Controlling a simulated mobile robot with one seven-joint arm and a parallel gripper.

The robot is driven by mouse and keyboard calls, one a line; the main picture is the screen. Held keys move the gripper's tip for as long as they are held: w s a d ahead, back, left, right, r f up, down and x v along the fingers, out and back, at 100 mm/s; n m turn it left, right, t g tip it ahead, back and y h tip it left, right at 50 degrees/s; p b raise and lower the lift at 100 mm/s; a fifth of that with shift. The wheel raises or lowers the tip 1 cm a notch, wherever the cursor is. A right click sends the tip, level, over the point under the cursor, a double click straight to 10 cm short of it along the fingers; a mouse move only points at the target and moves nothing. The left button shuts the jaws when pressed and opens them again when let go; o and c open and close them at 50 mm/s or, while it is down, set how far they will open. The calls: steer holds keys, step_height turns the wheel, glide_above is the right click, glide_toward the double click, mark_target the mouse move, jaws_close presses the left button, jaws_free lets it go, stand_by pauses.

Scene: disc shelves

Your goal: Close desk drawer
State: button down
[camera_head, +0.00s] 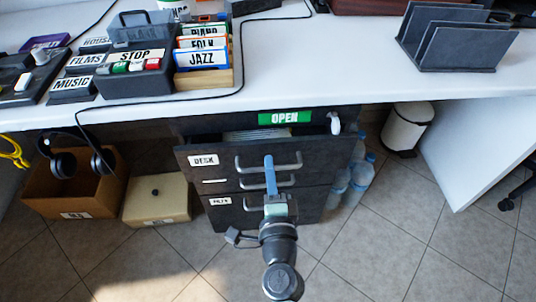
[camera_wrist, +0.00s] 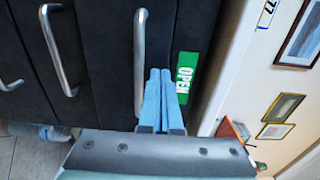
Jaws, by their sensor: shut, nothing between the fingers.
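The dark desk drawer (camera_head: 222,170), labelled DESK, stands partly pulled out under the white desk top. Papers show inside behind its front panel. Its metal handle (camera_head: 285,167) crosses the panel and also shows as a bar in the wrist view (camera_wrist: 139,50). My gripper (camera_head: 268,158) has its blue fingers in front of the drawer front, overlapping the handle in the head view. In the wrist view the fingers (camera_wrist: 160,72) are together, empty, and lie between the handle and the green OPEN sign (camera_wrist: 184,78). I cannot tell whether they touch the panel.
A second drawer (camera_head: 233,208) with its own label is below. Water bottles (camera_head: 360,180) stand right of the cabinet, and a white bin (camera_head: 407,128) is further right. A cardboard box with headphones (camera_head: 70,190) and a lidded box (camera_head: 157,200) are on the left floor.

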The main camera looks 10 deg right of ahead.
mark_target(267, 148)
steer(key=shift+w, duration=1.35)
steer(key=w, duration=0.4)
steer(key=shift+b, duration=0.35)
steer(key=shift+w, duration=0.2)
steer(key=shift+r, duration=0.25)
